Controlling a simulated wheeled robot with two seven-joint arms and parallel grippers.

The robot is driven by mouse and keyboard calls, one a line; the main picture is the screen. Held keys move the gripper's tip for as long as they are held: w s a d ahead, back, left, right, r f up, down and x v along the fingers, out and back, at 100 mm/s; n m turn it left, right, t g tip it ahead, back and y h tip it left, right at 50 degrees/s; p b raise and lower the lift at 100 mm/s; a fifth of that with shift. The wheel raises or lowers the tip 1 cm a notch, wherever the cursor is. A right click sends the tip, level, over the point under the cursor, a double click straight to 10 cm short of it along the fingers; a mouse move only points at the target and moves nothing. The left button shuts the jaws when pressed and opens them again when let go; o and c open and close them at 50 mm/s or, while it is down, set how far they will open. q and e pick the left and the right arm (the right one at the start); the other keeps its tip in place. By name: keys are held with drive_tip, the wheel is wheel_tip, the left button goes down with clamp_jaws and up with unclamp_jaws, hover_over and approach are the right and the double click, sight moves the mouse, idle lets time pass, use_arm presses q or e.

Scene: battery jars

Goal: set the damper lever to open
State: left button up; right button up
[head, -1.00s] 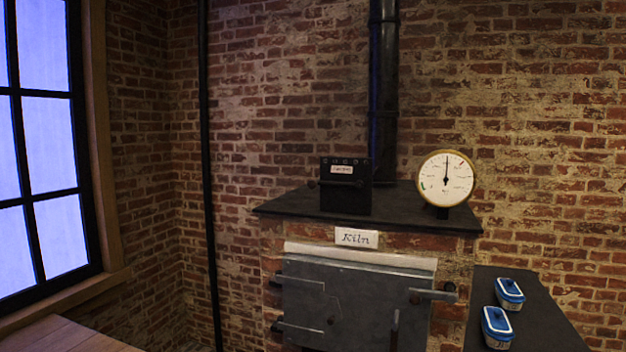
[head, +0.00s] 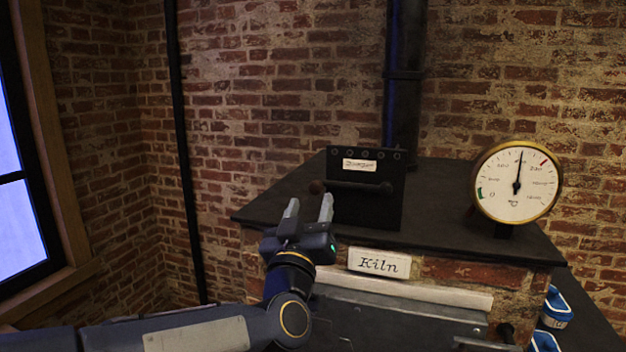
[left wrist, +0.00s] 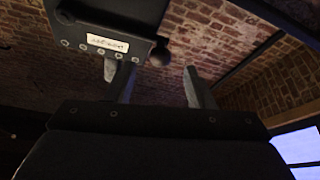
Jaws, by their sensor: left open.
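The damper box (head: 366,208), black with a white label (head: 360,165), stands on the kiln's dark top. Its lever (head: 355,186) lies about level across the front, with a round brown knob (head: 317,187) at its left end. My left gripper (head: 309,208) is open and empty, just below and in front of the knob in the head view. In the left wrist view the open fingers (left wrist: 158,85) point toward the box (left wrist: 108,38), and the dark knob (left wrist: 159,56) shows between them, apart from both. My right gripper is not in view.
A round dial gauge (head: 516,184) stands on the kiln top (head: 450,215) to the right, and a black pipe (head: 405,80) rises behind the box. The kiln sign (head: 379,263) is on the front. Blue-lidded containers (head: 556,308) sit at lower right.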

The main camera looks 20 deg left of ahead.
sight(315, 191)
use_arm(q)
drive_tip(key=p+x, duration=0.2)
drive_tip(key=x, duration=0.4)
drive_tip(key=shift+w, duration=0.1)
drive_tip(key=shift+c, duration=0.3)
clamp_jaws()
